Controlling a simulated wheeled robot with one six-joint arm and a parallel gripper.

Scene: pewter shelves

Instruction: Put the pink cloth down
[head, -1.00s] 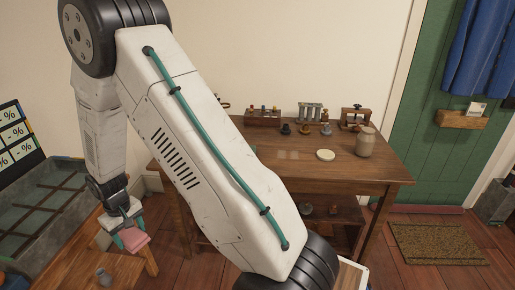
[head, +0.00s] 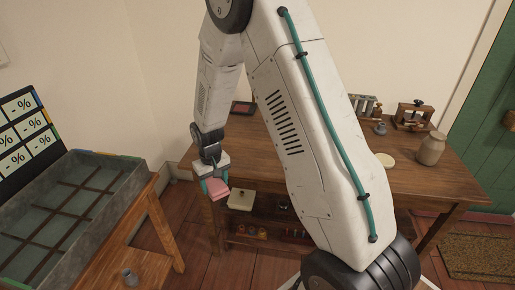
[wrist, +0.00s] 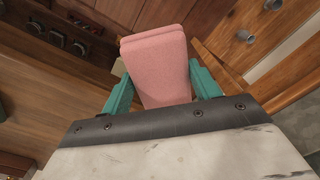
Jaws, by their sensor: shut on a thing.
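The pink cloth (head: 216,188) is a folded pad held between the teal fingers of my gripper (head: 215,184). In the wrist view the cloth (wrist: 158,65) fills the gap between both fingers, and my gripper (wrist: 157,92) is shut on it. In the head view the cloth hangs in the air in front of the left end of the wooden workbench (head: 255,152), to the right of the side table with the grey tray. I cannot tell its exact height.
The grey divided tray (head: 75,205) stands on a wooden side table (head: 150,262), with a small grey cup (head: 130,277) near its front. A jar (head: 431,149), a pale round disc (head: 385,160) and a dark framed item (head: 243,108) are on the workbench. A pale box (head: 241,200) sits below.

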